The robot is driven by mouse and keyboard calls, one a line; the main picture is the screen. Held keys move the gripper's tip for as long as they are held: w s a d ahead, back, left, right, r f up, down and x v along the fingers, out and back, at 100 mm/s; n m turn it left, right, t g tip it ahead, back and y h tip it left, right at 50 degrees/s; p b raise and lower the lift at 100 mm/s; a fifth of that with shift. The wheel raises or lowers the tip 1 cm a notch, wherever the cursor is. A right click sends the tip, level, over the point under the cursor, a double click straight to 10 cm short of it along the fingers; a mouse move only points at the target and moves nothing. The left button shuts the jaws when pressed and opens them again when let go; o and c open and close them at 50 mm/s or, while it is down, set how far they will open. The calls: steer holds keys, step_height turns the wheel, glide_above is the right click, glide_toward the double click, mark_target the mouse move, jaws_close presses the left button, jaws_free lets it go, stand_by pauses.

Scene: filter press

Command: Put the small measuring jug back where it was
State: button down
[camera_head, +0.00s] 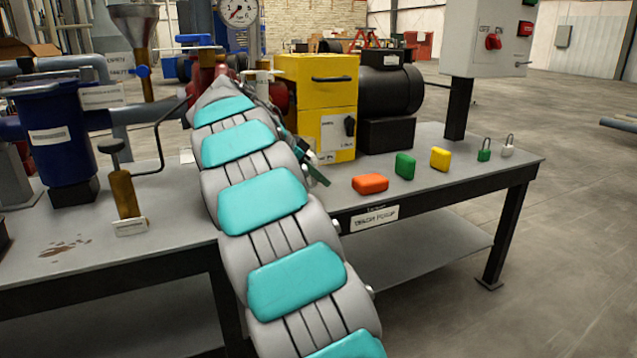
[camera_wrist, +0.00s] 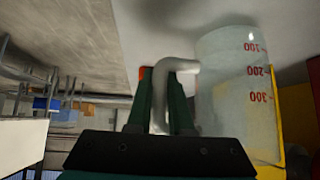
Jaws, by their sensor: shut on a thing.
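The small measuring jug (camera_wrist: 237,95) is clear plastic with red marks reading 100, 200 and 300. It fills the right of the wrist view, which appears upside down. My gripper (camera_wrist: 161,85) is shut on the jug's pale curved handle, with one dark green finger on each side of it. In the head view my gripper (camera_head: 316,170) shows only in part, beside the yellow box and above the bench's front edge. The jug cannot be made out there and seems hidden behind my arm. Whether the jug touches the bench cannot be told.
The grey bench (camera_head: 440,178) carries a yellow box (camera_head: 318,95), a dark motor (camera_head: 390,92), orange (camera_head: 370,183), green (camera_head: 405,165) and yellow (camera_head: 440,159) blocks, and two padlocks (camera_head: 484,150). A blue filter housing (camera_head: 65,140) stands left. A brass-coloured cylinder (camera_head: 124,193) stands near the front left.

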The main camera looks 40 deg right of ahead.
steer(key=shift+f, duration=0.45)
steer(key=shift+f, duration=0.15)
steer(key=c, duration=0.8)
jaws_free()
steer(key=shift+r, duration=0.2)
steer(key=p+v, duration=0.1)
steer(key=v, duration=1.1)
